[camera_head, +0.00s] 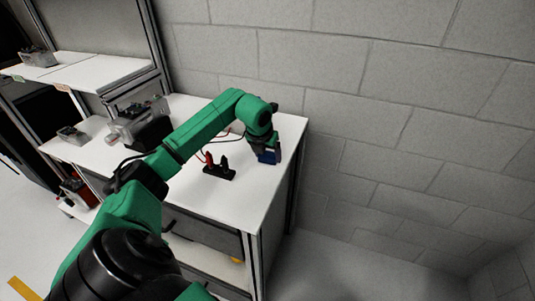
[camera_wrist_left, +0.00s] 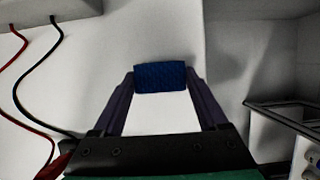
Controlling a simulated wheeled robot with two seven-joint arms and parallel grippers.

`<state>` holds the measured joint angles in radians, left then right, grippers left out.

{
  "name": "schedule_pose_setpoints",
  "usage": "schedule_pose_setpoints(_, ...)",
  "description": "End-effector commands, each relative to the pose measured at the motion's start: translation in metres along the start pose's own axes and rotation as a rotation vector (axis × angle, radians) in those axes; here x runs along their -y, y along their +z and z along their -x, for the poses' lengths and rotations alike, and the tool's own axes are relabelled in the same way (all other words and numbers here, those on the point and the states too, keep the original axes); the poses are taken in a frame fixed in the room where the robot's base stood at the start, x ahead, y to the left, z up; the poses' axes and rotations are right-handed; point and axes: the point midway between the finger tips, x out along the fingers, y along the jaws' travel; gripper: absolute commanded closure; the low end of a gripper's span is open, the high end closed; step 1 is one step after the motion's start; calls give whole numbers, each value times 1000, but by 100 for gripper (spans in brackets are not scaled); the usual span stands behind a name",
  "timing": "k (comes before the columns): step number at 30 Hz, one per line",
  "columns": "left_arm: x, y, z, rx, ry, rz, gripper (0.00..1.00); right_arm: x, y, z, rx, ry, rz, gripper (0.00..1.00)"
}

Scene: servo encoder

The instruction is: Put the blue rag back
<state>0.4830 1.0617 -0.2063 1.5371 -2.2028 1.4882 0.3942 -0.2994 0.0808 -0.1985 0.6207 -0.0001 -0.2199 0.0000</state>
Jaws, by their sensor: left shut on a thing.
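My left gripper (camera_head: 270,152) is over the right end of the white tabletop, near its edge. It is shut on the blue rag (camera_head: 268,157). The left wrist view shows the rag (camera_wrist_left: 160,77) as a dark blue textured block between the two fingertips of the gripper (camera_wrist_left: 160,80). White surface shows behind and below it. I cannot tell whether the rag touches the tabletop. My right gripper does not show in either view.
The white workbench (camera_head: 225,192) stands against a grey block wall (camera_head: 350,100). A black stand with red and black upright parts (camera_head: 218,170) is left of the gripper. Red and black cables (camera_wrist_left: 38,75) run at the left of the wrist view. Equipment (camera_head: 135,120) fills the bench's left end.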

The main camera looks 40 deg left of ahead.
Motion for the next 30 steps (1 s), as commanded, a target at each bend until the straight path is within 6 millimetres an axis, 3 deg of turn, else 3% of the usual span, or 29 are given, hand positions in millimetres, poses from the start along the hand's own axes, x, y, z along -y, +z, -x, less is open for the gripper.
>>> schedule_pose_setpoints(1,0,-1,-2,0,1,0,20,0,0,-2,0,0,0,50)
schedule_pose_setpoints(3,0,0,-1,0,0,0,0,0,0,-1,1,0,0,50)
schedule_pose_setpoints(13,-1,2,9,3,1,0,0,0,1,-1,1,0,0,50)
schedule_pose_setpoints(24,0,2,103,5,0,0,0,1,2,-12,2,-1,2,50)
schedule_pose_setpoints(30,0,1,122,0,1,0,0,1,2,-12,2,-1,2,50)
